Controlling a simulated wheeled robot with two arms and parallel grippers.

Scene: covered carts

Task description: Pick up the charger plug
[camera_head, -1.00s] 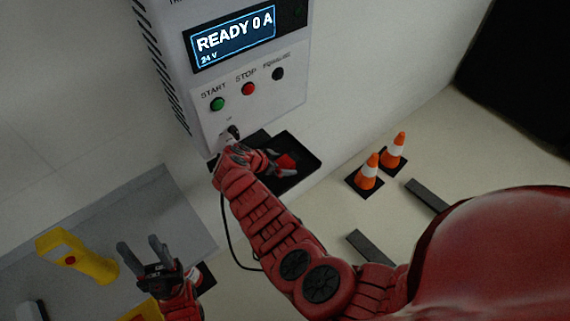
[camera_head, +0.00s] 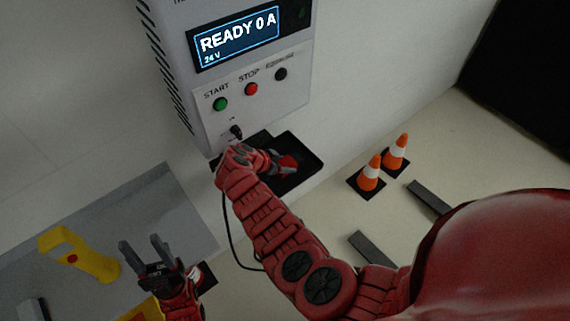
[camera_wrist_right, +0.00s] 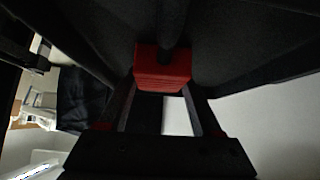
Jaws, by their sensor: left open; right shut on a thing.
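The charger plug is a red block (camera_wrist_right: 163,68) in the right wrist view, with a dark cylindrical part at its upper side. It sits between the fingers of my right gripper (camera_wrist_right: 163,100), which is shut on it. In the head view the red plug (camera_head: 289,162) shows over a black tray at the front of the charger, with my right gripper (camera_head: 278,166) at it. I cannot tell whether the plug still touches the tray. My left gripper (camera_head: 141,250) is open and empty at the lower left, with its fingers pointing up.
The charger cabinet (camera_head: 262,110) has a lit display and several buttons. Its black tray (camera_head: 313,160) is below. A black cable (camera_head: 229,230) hangs beside my right arm. A yellow tool (camera_head: 85,257) lies on the grey surface (camera_head: 170,205). Two orange cones (camera_head: 372,171) stand at right.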

